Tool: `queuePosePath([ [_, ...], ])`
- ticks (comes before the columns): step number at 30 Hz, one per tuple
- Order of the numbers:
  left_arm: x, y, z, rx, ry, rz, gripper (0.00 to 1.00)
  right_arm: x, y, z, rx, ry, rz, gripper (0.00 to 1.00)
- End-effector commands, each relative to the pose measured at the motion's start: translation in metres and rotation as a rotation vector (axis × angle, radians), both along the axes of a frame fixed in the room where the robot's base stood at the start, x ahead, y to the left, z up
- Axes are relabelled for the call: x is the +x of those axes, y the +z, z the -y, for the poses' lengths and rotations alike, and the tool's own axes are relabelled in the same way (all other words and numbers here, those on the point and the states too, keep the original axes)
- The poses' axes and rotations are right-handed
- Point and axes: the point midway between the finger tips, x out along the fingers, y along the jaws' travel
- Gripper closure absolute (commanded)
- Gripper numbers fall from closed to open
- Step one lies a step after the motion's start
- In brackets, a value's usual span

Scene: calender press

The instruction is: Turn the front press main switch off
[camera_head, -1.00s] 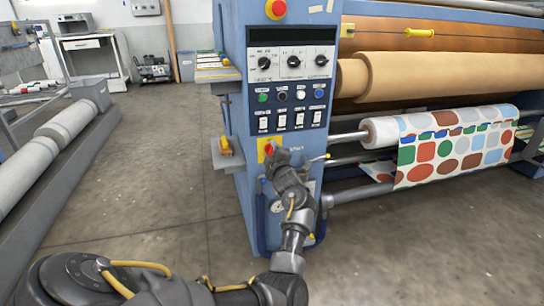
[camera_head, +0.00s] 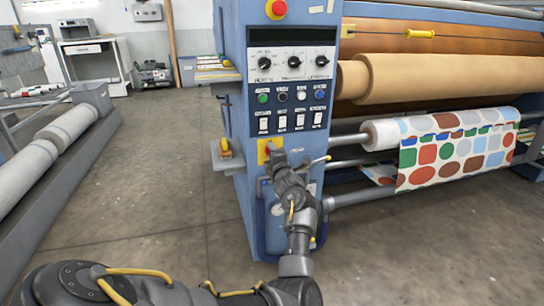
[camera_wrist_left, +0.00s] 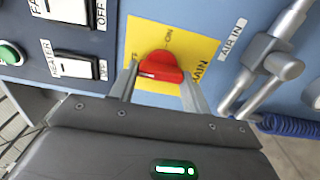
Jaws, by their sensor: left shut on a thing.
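The press main switch is a red rotary knob (camera_wrist_left: 161,67) on a yellow plate (camera_wrist_left: 150,32) marked ON and MAIN, seen in the left wrist view. My left gripper (camera_wrist_left: 160,80) has one finger on each side of the red knob and is shut on it. In the head view the yellow plate (camera_head: 263,158) is low on the blue control column, and my left gripper (camera_head: 273,156) covers most of the knob. My right gripper is not in view.
Above the switch, the blue press column (camera_head: 234,60) carries rocker switches (camera_head: 290,121), buttons, dials and a red emergency stop (camera_head: 278,8). An air valve handle (camera_wrist_left: 268,55) is close to the right of the plate. Floor (camera_head: 150,170) to the left is clear.

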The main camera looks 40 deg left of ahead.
Motion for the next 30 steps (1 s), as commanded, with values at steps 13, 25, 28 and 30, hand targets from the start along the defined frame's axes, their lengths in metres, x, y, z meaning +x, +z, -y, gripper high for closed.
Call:
queuePosePath([
  [13,0.000,-0.002,0.000,-0.003,0.001,-0.001,0.31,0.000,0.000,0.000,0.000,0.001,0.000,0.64],
  [25,0.000,0.000,0.000,0.009,0.000,-0.015,0.31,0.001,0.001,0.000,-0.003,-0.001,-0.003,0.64],
  [28,0.000,0.002,0.000,0.050,-0.001,-0.072,0.31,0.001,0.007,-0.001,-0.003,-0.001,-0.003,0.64],
  [30,0.000,0.004,0.000,0.100,0.000,-0.145,0.31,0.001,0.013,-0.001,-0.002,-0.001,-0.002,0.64],
])
